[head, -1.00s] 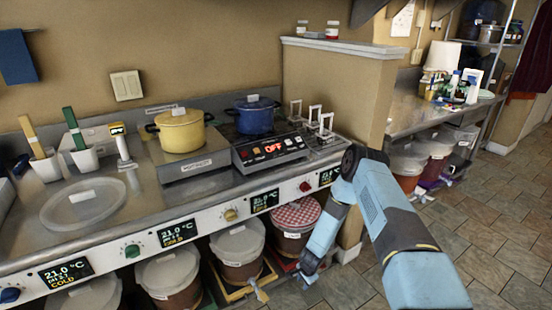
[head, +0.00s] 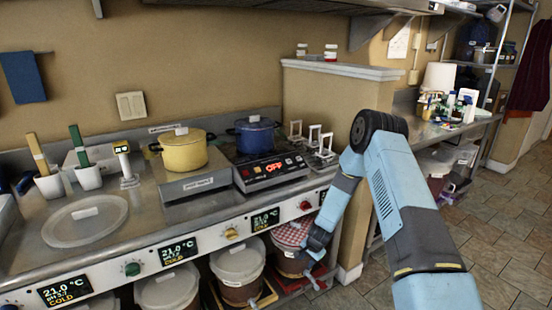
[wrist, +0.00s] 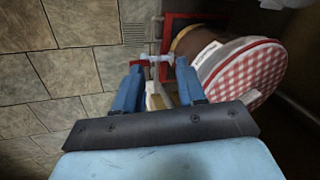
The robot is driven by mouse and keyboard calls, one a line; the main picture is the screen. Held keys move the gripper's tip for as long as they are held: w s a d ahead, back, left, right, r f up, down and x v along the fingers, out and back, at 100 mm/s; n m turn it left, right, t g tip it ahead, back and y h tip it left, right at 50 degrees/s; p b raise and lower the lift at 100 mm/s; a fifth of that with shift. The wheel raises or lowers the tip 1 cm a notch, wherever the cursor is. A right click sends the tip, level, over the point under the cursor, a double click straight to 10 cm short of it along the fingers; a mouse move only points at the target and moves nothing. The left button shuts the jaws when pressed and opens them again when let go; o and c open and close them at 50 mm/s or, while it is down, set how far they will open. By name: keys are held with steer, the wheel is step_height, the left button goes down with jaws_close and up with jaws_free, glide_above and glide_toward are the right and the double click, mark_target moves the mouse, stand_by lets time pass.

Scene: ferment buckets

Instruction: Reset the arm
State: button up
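My arm (head: 395,190) is light blue and dark grey. It rises at the right of the head view, bends at a dark elbow and reaches down to the front of the counter. My gripper (wrist: 160,75) shows two blue fingers in the wrist view, spread apart with a gap between them. Nothing appears held; a tap and a pale strip show beyond the gap. The gripper is beside the bucket with the red checked cover (head: 290,234), which also shows in the wrist view (wrist: 245,72). In the head view the fingertips are hard to make out.
Several lidded buckets, one white-lidded (head: 238,262), stand under the steel counter (head: 125,215). On it are a yellow pot (head: 184,154), a blue pot (head: 254,137) and a round lid (head: 85,220). A partition wall (head: 335,112) stands behind the arm. The tiled floor (head: 495,235) at right is clear.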

step_height(320, 180, up, 14)
steer(key=w+n, duration=0.2)
steer(key=s+d+r+n+t, duration=0.1)
steer(key=s+r, duration=0.3)
steer(key=r, duration=0.6)
steer(key=s+d+r+n, duration=0.1)
steer(key=s+d+r, duration=0.15)
steer(key=r, duration=0.75)
steer(key=s+r+n+t, duration=0.15)
steer(key=s+r, duration=0.25)
steer(key=r, duration=0.5)
steer(key=s+d+r+n+h, duration=0.1)
steer(key=s+d+r, duration=0.1)
steer(key=s+r, duration=0.55)
steer(key=s+d+r+n, duration=0.1)
steer(key=s+d+r, duration=0.1)
steer(key=s+r, duration=0.5)
steer(key=s+d+r+n+h, duration=0.1)
steer(key=s+d+r, duration=0.1)
steer(key=s, duration=1.5)
steer(key=shift+d, duration=0.5)
steer(key=shift+s+r, duration=0.1)
